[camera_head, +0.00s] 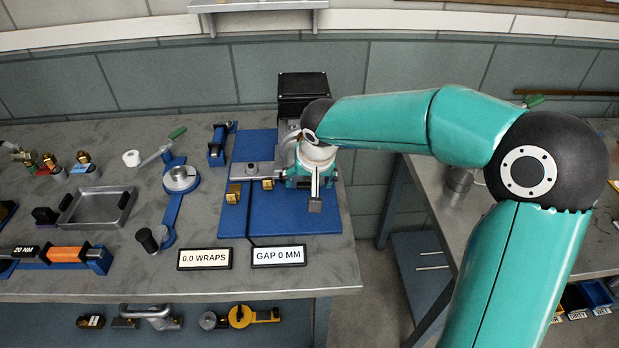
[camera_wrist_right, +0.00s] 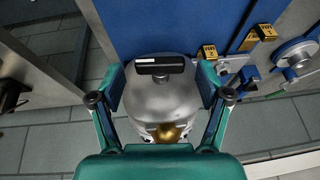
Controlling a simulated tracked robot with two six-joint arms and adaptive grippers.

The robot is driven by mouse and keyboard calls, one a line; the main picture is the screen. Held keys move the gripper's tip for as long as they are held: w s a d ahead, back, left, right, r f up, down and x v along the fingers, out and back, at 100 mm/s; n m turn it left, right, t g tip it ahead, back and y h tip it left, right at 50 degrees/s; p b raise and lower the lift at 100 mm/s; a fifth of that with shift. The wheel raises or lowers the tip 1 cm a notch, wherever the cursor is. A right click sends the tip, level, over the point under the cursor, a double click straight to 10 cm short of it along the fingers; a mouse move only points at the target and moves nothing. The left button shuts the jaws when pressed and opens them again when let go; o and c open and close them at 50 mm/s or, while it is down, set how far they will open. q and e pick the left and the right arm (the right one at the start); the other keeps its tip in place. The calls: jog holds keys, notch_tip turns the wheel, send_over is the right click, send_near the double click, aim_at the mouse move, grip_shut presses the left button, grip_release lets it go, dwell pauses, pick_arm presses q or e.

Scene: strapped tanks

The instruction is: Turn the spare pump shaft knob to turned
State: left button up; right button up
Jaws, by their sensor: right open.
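In the right wrist view a black bar-shaped knob (camera_wrist_right: 160,65) lies crosswise on a short stem, at the edge of a silver rounded pump body (camera_wrist_right: 160,101). My right gripper (camera_wrist_right: 160,84) is open, its two fingers apart on either side of the pump body, with the knob between and just beyond the tips. I cannot tell whether the fingers touch anything. In the head view my right gripper (camera_head: 313,180) is over the blue base plate (camera_head: 310,222), and my arm and gripper hide most of the pump. The knob cannot be made out there. My left gripper is not in view.
A black box (camera_head: 303,88) stands behind the pump. Signs "0.0 WRAPS" (camera_head: 204,258) and "GAP 0 MM" (camera_head: 277,256) stand in front. Brass blocks (camera_head: 233,192) sit left of my gripper. A metal tray (camera_head: 97,207) and strap fixtures fill the bench's left. The bench's right edge is close.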

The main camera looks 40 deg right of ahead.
jog(key=shift+c, duration=0.2)
jog(key=c, duration=1.1)
jog(key=shift+a+f+g+h+b, duration=0.15)
jog(key=shift+g+h+b, duration=0.15)
jog(key=shift+b, duration=0.4)
jog(key=o, duration=1.1)
jog(key=shift+o, duration=0.2)
jog(key=v, duration=1.2)
